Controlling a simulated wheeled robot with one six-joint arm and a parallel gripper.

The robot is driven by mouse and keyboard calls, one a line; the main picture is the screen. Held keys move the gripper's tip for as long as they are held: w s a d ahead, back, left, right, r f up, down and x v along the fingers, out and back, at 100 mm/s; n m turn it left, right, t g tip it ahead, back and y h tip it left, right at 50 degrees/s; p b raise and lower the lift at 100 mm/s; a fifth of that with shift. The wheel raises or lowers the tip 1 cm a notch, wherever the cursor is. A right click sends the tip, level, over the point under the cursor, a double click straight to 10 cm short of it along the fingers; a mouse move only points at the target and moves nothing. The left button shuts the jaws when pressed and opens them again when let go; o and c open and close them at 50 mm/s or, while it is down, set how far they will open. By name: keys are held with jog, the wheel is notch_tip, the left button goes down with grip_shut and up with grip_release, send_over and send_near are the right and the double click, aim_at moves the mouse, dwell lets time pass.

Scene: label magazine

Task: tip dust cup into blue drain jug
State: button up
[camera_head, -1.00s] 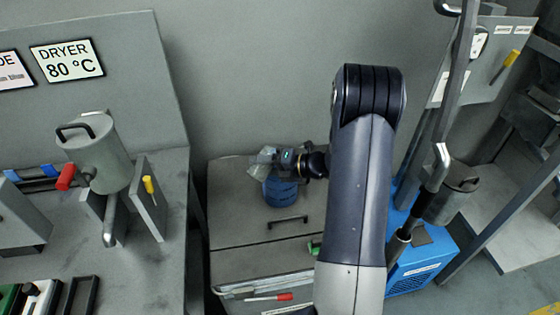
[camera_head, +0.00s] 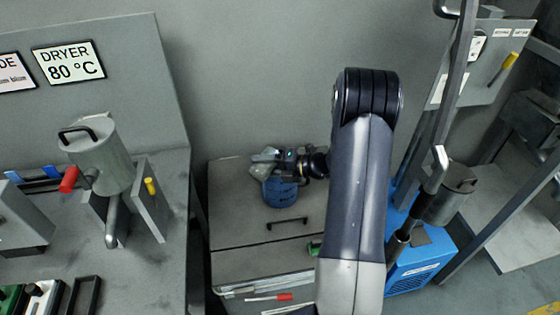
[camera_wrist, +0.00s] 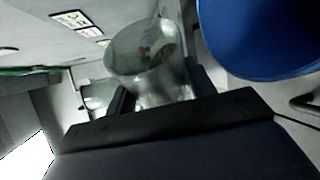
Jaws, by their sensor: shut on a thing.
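The dust cup (camera_wrist: 145,50) is a clear cup with some brownish dust inside. My gripper (camera_wrist: 150,97) is shut on it, one dark finger on each side. In the wrist view the cup looks tilted, its open mouth beside the rim of the blue drain jug (camera_wrist: 265,40). In the head view the jug (camera_head: 280,190) stands on the grey cabinet top. The cup (camera_head: 262,166) is above the jug's left side, partly hidden by my gripper. I cannot tell whether any dust has fallen into the jug, since its inside is hidden.
The grey cabinet (camera_head: 235,225) has a black handle and clear space in front of the jug. The dryer (camera_head: 100,155) with a red-handled valve stands on the bench at left. A blue machine (camera_head: 420,260) stands at right, behind my arm.

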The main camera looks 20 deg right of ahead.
aim_at(271, 150)
jog(key=shift+w+d+r+m+y+p, duration=0.35)
jog(key=shift+d+m+p, duration=0.1)
jog(key=shift+p, duration=0.45)
jog(key=shift+w+d+r+m+y+p, duration=0.2)
jog(key=shift+r+m+y+p, duration=0.25)
jog(key=shift+m+p, duration=0.5)
jog(key=shift+w+d+r+m+y+p, duration=0.1)
jog(key=shift+d+r+m+y+p, duration=0.3)
jog(key=shift+p, duration=0.95)
dwell(0.8)
jog(key=shift+w+d+r+m+t+y+p, duration=0.2)
jog(key=shift+m+p, duration=0.25)
jog(key=shift+m, duration=0.3)
jog(key=shift+w+d+r+m+t+y+p, duration=0.1)
jog(key=shift+r+m+y+p, duration=0.3)
jog(key=shift+m, duration=0.35)
dwell(0.8)
jog(key=shift+w+d+r+m+t+p, duration=0.2)
jog(key=shift+d+m+t+p, duration=0.15)
jog(key=shift+m, duration=0.65)
dwell(0.7)
